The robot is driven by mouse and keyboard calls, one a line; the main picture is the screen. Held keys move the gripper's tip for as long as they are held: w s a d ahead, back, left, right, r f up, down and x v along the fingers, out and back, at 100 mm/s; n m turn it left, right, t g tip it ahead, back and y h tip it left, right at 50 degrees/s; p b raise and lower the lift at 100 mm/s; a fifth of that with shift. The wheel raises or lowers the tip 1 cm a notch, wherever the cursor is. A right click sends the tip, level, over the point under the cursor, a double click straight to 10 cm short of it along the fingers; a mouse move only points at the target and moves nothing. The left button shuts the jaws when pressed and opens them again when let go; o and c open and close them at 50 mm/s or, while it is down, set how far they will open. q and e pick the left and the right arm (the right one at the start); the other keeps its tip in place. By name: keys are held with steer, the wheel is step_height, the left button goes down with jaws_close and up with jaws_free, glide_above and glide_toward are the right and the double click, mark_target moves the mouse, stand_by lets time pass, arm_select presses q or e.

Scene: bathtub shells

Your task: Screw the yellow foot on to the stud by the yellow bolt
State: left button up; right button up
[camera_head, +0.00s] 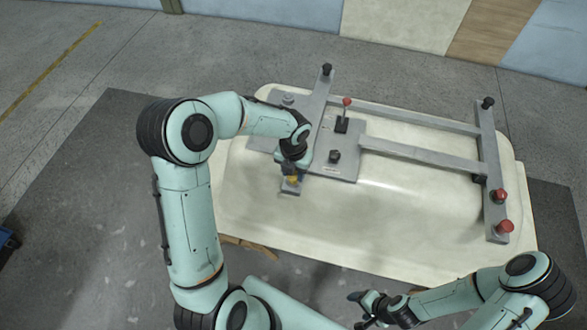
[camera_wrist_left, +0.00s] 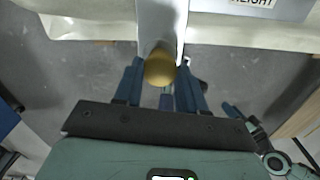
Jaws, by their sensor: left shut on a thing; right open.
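The yellow foot (camera_wrist_left: 160,69) shows as a rounded yellow thing between the blue fingers of my left gripper (camera_wrist_left: 160,92) in the left wrist view. It sits against the end of a grey metal bar (camera_wrist_left: 160,25). In the head view a bit of yellow (camera_head: 292,180) shows under my left gripper (camera_head: 290,173), at the near end of the left bar. My left gripper is shut on it. The stud and the yellow bolt cannot be made out apart from it. My right gripper (camera_head: 362,310) is open and empty, in front of the tub.
The cream tub shell (camera_head: 370,220) lies upturned under a grey frame (camera_head: 420,155). Two red knobs (camera_head: 505,227) (camera_head: 499,195) are at the right bar's near end. Black knobs (camera_head: 326,69) (camera_head: 488,103) top the far ends. A red-tipped lever (camera_head: 346,103) stands on the plate.

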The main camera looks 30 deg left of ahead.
arm_select(q)
steer(key=shift+m+p, duration=0.65)
steer(key=shift+m, duration=0.55)
arm_select(e)
steer(key=shift+w+r, duration=0.95)
steer(key=shift+w, duration=0.2)
arm_select(q)
steer(key=o, duration=1.2)
steer(key=shift+c, duration=0.7)
